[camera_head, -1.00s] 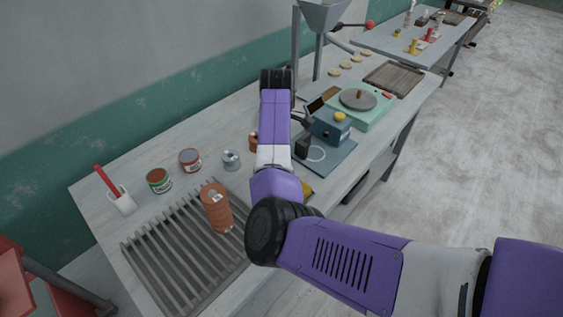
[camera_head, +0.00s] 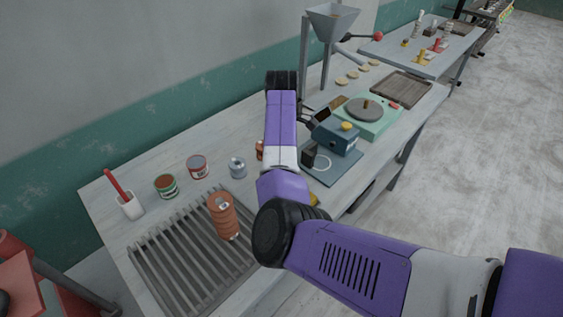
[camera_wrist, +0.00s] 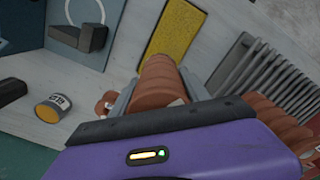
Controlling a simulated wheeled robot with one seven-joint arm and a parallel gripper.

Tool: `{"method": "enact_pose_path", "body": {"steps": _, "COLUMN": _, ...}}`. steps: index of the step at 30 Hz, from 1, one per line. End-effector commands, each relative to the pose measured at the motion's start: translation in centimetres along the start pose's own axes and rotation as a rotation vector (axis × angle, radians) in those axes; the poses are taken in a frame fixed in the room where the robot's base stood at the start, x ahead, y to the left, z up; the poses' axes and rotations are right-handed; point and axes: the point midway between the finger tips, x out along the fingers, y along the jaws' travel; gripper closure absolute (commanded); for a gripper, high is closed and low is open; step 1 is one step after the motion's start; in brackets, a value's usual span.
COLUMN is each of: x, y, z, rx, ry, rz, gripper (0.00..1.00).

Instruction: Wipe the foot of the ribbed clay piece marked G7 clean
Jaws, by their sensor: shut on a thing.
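In the wrist view my gripper (camera_wrist: 160,88) is shut on a ribbed terracotta clay piece (camera_wrist: 160,70). A pale label shows on the piece near the jaws, but I cannot read it. Its far end reaches to the edge of a flat yellow sponge (camera_wrist: 176,33); I cannot tell whether they touch. In the head view my arm hides the gripper and held piece, and only a yellow corner of the sponge (camera_head: 314,199) shows. Another ribbed clay piece (camera_head: 223,215) is on the slatted rack, and part of it shows in the wrist view (camera_wrist: 275,122).
The slatted rack (camera_head: 170,262) fills the near bench end. A blue device (camera_head: 338,137), green turntable unit (camera_head: 375,125) and hopper (camera_head: 333,22) stand further along.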

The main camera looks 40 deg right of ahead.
Motion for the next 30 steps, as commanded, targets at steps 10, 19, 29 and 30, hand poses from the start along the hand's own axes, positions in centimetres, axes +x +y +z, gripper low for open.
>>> {"method": "enact_pose_path", "body": {"steps": 10, "x": -2.3, "y": 0.1, "z": 0.0, "rx": 0.001, "ry": 0.001, "rz": 0.002, "gripper": 1.0}}
{"method": "enact_pose_path", "body": {"steps": 19, "x": -4.1, "y": 0.1, "z": 0.0, "rx": 0.002, "ry": 0.001, "rz": 0.003, "gripper": 1.0}}
{"method": "enact_pose_path", "body": {"steps": 29, "x": -4.9, "y": 0.0, "z": 0.0, "rx": 0.001, "ry": 0.0, "rz": 0.001, "gripper": 1.0}}
{"method": "enact_pose_path", "body": {"steps": 30, "x": -4.9, "y": 0.0, "z": 0.0, "rx": 0.001, "ry": 0.0, "rz": 0.001, "gripper": 1.0}}
